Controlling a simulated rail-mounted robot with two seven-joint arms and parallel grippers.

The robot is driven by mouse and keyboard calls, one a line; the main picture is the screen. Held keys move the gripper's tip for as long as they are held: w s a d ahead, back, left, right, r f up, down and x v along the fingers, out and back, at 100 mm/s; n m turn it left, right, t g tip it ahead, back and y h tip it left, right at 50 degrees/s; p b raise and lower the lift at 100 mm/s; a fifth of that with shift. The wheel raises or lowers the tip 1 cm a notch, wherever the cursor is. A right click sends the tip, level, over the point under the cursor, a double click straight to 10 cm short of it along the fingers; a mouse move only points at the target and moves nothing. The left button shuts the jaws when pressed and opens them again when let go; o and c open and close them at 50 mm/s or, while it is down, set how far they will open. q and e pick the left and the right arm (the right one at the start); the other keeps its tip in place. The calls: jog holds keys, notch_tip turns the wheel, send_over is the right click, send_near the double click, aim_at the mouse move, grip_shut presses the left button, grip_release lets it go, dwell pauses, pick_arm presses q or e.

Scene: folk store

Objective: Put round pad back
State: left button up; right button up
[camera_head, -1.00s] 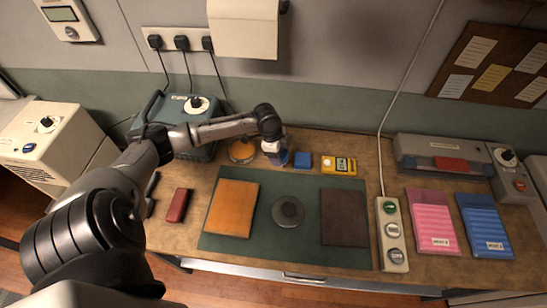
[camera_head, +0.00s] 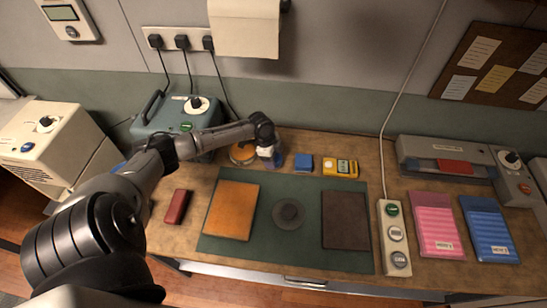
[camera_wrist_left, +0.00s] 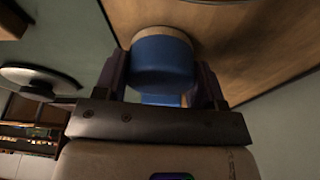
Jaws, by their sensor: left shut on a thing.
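My left gripper (camera_head: 274,158) hangs over the back of the bench, just right of a round orange thing (camera_head: 243,153). It is shut on a round blue thing with a pale tan rim, which shows between its fingers in the left wrist view (camera_wrist_left: 162,64). The tan rim is close to a brown wooden surface (camera_wrist_left: 240,40); I cannot tell if they touch. In the head view the held thing is mostly hidden by the gripper. A grey disc with a dark knob (camera_head: 289,214) lies on the green mat (camera_head: 275,183). My right gripper is out of view.
A blue block (camera_head: 304,162) and a yellow meter (camera_head: 341,168) stand right of the gripper. A teal machine (camera_head: 172,118) stands at the back left. Orange (camera_head: 232,210) and dark brown (camera_head: 345,219) panels lie on the mat. A switch strip (camera_head: 394,222) lies to the right.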

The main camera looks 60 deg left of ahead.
pick_arm(q)
jog(key=shift+f, duration=0.1)
jog(key=o, duration=0.8)
jog(key=shift+o, duration=0.2)
jog(key=p+v, duration=0.2)
jog(key=v, duration=1)
